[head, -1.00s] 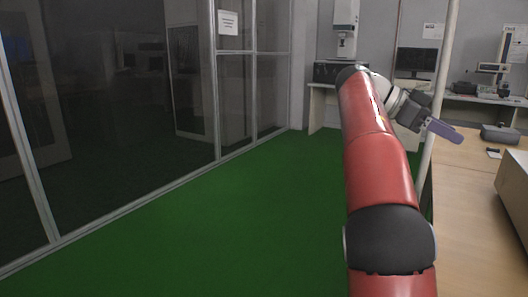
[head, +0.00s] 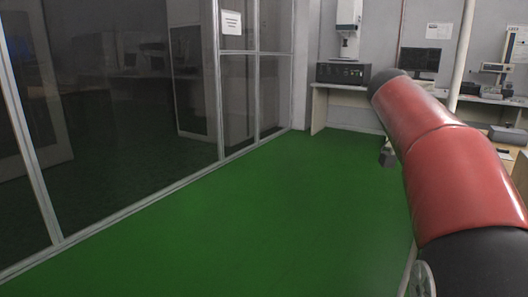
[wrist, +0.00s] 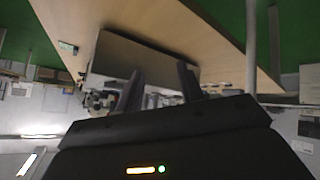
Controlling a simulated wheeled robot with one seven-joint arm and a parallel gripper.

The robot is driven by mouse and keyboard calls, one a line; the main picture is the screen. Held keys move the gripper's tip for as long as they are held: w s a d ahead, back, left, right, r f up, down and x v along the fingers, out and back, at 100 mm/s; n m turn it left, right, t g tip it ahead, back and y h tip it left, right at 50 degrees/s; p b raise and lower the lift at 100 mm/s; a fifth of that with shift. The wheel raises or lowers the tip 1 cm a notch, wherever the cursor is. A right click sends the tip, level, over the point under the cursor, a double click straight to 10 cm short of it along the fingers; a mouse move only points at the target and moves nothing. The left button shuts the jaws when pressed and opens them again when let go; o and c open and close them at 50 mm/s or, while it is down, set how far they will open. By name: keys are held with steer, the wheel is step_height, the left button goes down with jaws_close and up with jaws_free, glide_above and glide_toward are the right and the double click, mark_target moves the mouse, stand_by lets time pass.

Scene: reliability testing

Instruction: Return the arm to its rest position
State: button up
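My red arm (head: 440,150) reaches from the lower right of the head view up toward the middle right. A small grey piece of my arm's end shows just below its forward link, and my gripper's fingers are hidden there. In the wrist view my gripper (wrist: 160,70) has two dark fingers standing apart. Nothing is visible between them except the background. The wrist picture is turned over, with the floor at the top.
A wooden table (wrist: 205,40) with a grey box-like object (wrist: 140,58) on it fills the wrist view's upper middle. A white pole (head: 462,55) stands behind my arm. The green floor (head: 240,220) is clear beside the glass partition (head: 120,100).

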steer(key=s+a+f+n+t+y, duration=0.6)
steer(key=s+a+f+n+y, duration=0.3)
steer(key=s+a+f+n, duration=0.5)
steer(key=s+a+f, duration=0.5)
steer(key=a+f, duration=0.2)
steer(key=f, duration=0.1)
